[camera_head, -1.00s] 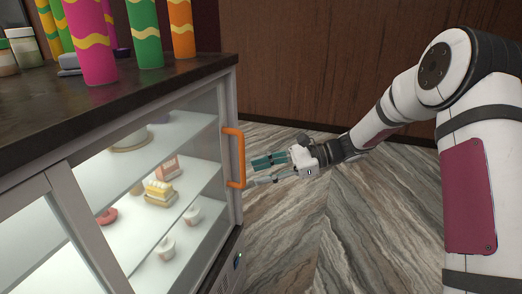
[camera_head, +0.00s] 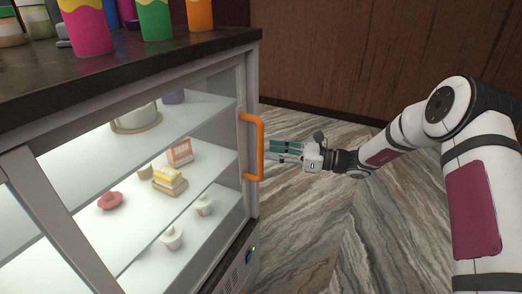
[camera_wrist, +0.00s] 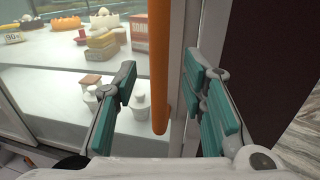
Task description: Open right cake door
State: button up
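The right cake door (camera_head: 190,150) is a glass door in a grey frame on the display case, and it looks shut. Its orange vertical handle (camera_head: 259,148) is at the door's right edge. My gripper (camera_head: 286,151) is just right of the handle in the head view, with teal finger pads. In the wrist view my gripper (camera_wrist: 165,95) is open, and the orange handle (camera_wrist: 160,65) shows between its two fingers, nearer the middle. The fingers do not appear to touch the handle. How far the handle's depth is from the fingertips is hard to tell.
Cakes and pastries (camera_head: 170,180) stand on lit shelves behind the glass. The dark countertop (camera_head: 150,60) holds several bright patterned cylinders (camera_head: 155,18) and jars. A wood wall (camera_head: 390,60) stands behind. The marble-patterned floor (camera_head: 330,230) right of the case is clear.

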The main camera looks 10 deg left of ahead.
jog(key=shift+w+a, duration=0.2)
jog(key=shift+a, duration=1.05)
jog(key=shift+w+a, duration=0.15)
jog(key=shift+a, duration=1.1)
grip_shut()
